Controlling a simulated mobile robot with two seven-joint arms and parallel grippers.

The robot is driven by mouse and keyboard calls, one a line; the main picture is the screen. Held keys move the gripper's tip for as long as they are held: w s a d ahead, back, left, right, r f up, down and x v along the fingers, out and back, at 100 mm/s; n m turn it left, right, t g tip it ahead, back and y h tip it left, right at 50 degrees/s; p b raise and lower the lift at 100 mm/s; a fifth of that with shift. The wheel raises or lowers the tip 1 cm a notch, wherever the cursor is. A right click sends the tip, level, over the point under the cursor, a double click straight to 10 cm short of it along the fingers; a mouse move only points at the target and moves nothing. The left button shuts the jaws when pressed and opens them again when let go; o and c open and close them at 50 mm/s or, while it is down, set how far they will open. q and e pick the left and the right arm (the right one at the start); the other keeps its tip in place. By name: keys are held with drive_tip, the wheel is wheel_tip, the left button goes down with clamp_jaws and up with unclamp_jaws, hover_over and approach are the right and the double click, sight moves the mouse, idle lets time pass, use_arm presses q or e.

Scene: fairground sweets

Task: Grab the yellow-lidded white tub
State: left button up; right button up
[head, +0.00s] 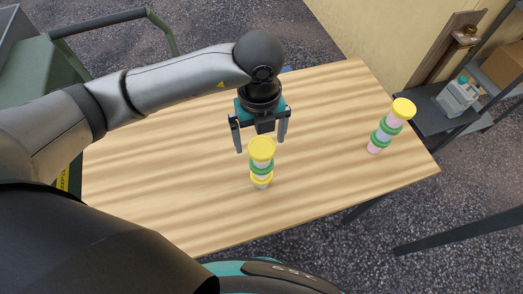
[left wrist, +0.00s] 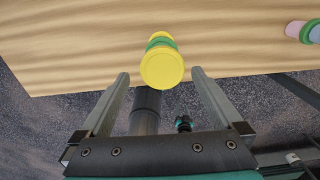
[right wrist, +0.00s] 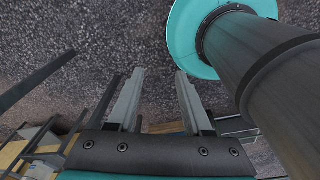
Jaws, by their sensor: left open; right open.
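A stack of small tubs stands on the wooden table, topped by a tub with a yellow lid (head: 262,149); its body is mostly hidden under the lid. Green and yellow lids show below it. A second, leaning-looking stack at the right also has a yellow lid (head: 403,108) on top, over a pale tub. My left gripper (head: 260,146) is open and empty, with its fingers pointing down by the nearer stack. In the left wrist view the yellow lid (left wrist: 162,69) shows centred between the fingertips; I cannot tell the exact gap. My right gripper (right wrist: 159,72) is open and empty.
The wooden table (head: 160,180) is bare apart from the two stacks. A dark shelf (head: 450,118) with a white jug (head: 457,95) stands beyond its right end. A wall is at the back. My right gripper is over gravel ground (right wrist: 110,30), away from the stacks.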

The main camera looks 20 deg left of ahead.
sight(262, 146)
use_arm(q)
wheel_tip(262, 146, down, 5)
drive_tip(key=shift+w+d+f+p, duration=0.1)
drive_tip(key=shift+w+p, duration=0.05)
drive_tip(key=shift+p, duration=0.2)
drive_tip(key=shift+c, duration=0.2)
drive_tip(key=c, duration=1.3)
drive_tip(key=shift+o, duration=0.2)
drive_tip(key=shift+r, duration=0.2)
